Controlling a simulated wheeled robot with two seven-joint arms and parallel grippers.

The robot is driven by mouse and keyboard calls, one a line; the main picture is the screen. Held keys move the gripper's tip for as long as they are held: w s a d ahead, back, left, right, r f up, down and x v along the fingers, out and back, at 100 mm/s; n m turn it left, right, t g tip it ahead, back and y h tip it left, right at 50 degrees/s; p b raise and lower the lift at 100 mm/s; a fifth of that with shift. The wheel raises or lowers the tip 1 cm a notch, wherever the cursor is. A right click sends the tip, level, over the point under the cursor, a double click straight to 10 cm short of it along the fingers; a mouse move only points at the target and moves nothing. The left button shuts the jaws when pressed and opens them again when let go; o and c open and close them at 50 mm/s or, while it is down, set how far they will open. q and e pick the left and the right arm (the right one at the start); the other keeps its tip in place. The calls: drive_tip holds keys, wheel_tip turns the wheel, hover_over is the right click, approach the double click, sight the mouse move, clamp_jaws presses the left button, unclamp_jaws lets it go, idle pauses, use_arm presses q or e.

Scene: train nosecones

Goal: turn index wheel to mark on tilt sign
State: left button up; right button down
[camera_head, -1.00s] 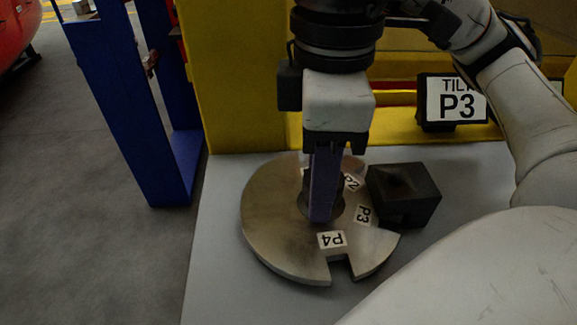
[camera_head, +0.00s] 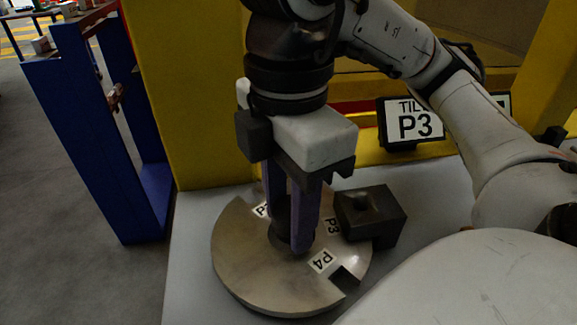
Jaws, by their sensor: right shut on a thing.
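The index wheel (camera_head: 245,262) is a round metal disc with notches in its rim, lying on the grey table. Its labels P3 (camera_head: 332,226) and P4 (camera_head: 321,261) show, and another label near the far side is partly hidden. P3 faces the dark block (camera_head: 385,222) at the wheel's right edge; P4 is nearer the front, beside a notch. My right gripper (camera_head: 292,240) points down with its purple fingers shut on the wheel's dark central hub (camera_head: 279,238). The tilt sign (camera_head: 415,124) behind reads P3, partly covered by my right arm. My left gripper is out of view.
A yellow frame (camera_head: 195,100) stands behind the table (camera_head: 190,275). A blue stand (camera_head: 85,150) is at the left, on the grey floor. My right arm fills much of the right side.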

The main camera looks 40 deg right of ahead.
sight(289, 208)
drive_tip(key=shift+d, duration=0.1)
drive_tip(key=c, duration=1.2)
unclamp_jaws()
drive_tip(key=shift+o, duration=0.2)
drive_tip(key=shift+r, duration=0.1)
wheel_tip(289, 208, up, 10)
drive_tip(key=p, duration=0.4)
drive_tip(key=shift+f+p, duration=0.2)
drive_tip(key=shift+p, duration=0.1)
drive_tip(key=shift+r, duration=0.3)
drive_tip(key=shift+s, duration=0.1)
